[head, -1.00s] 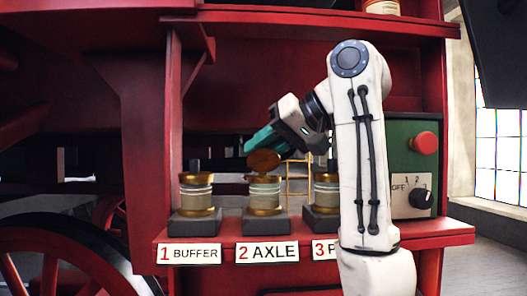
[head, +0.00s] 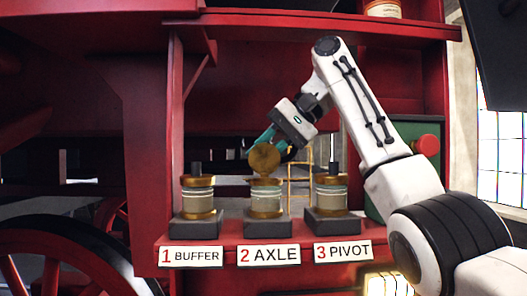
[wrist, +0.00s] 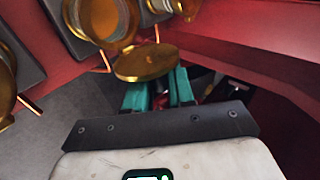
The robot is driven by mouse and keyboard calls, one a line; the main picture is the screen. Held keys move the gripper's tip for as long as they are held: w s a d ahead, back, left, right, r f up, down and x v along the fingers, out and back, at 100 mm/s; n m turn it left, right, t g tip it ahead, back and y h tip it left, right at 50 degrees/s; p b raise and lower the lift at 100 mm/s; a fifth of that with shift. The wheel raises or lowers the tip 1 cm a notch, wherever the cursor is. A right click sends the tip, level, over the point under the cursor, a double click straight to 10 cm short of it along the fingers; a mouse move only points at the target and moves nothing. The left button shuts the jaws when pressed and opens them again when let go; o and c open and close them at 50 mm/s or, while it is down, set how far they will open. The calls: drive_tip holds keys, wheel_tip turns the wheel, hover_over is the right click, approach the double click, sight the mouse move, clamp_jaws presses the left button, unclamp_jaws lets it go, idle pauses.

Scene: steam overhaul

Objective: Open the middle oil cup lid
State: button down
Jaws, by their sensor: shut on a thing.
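The middle oil cup (head: 266,200), a brass and glass cup on a dark block, stands above the "2 AXLE" label. Its round brass lid (head: 264,157) is tipped up, nearly upright, with its face towards the head camera. My gripper (head: 268,138) reaches down from the upper right with its teal fingers at the lid's upper edge, partly behind it. In the wrist view the lid (wrist: 147,62) lies right at the tips of the teal fingers (wrist: 158,82). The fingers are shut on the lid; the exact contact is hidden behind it.
The buffer cup (head: 197,197) stands left and the pivot cup (head: 331,193) right, both close to the middle one. A red shelf (head: 310,237) carries them. A green panel with a red button (head: 426,145) is at the right. A gold frame (head: 300,180) stands behind.

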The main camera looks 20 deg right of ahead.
drive_tip(key=shift+w, duration=0.15)
idle(0.5)
drive_tip(key=c, duration=1.2)
unclamp_jaws()
drive_tip(key=shift+d+f, duration=0.1)
drive_tip(key=shift+o, duration=0.5)
